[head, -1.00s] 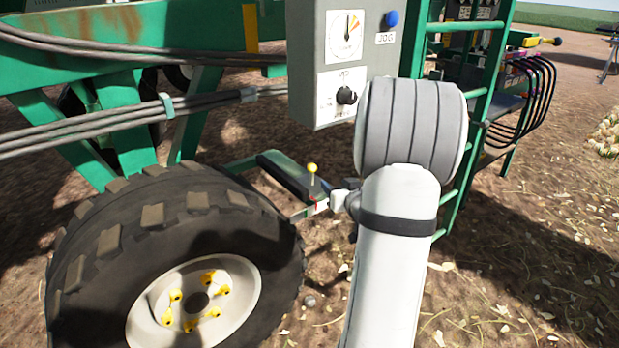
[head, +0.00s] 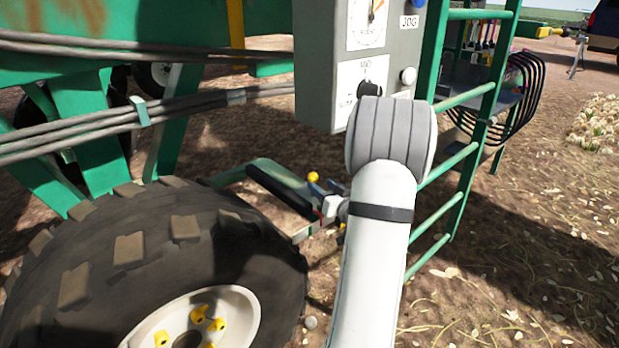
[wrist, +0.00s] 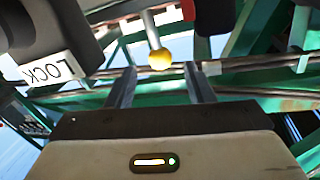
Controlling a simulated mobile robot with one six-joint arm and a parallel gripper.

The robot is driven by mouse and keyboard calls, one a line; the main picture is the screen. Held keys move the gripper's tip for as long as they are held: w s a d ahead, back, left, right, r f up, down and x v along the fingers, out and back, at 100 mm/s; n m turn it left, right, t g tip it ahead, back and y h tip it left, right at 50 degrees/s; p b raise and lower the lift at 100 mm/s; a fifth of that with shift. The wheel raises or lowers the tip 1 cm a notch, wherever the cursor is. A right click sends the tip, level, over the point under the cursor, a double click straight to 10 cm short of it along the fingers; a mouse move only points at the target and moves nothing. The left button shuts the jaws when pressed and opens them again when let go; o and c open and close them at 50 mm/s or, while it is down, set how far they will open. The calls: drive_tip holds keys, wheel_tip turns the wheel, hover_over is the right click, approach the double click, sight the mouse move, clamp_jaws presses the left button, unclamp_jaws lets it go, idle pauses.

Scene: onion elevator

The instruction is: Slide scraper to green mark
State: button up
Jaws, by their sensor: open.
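The scraper appears to be the dark bar with green edges (head: 282,187) beside the tyre in the head view. A yellow ball knob (head: 313,177) stands at its near end. In the wrist view the knob (wrist: 160,60) hangs on a pale stem, centred at the gap between my fingertips. My gripper (wrist: 160,72) is open, with a finger on each side of the gap and nothing clamped. In the head view my arm partly hides the gripper, close to the knob. I cannot clearly make out the green mark.
A large tyre (head: 150,255) stands left of the scraper. A grey control box (head: 325,100) hangs above, and a green ladder (head: 462,165) stands to the right. Open dirt lies at the lower right.

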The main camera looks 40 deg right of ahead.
sight(316, 180)
drive_tip(key=w, duration=0.4)
drive_tip(key=w+b, duration=0.1)
drive_tip(key=w, duration=0.1)
drive_tip(key=shift+d, duration=0.35)
drive_tip(key=shift+c, duration=0.3)
drive_tip(key=shift+s, duration=0.1)
clamp_jaws()
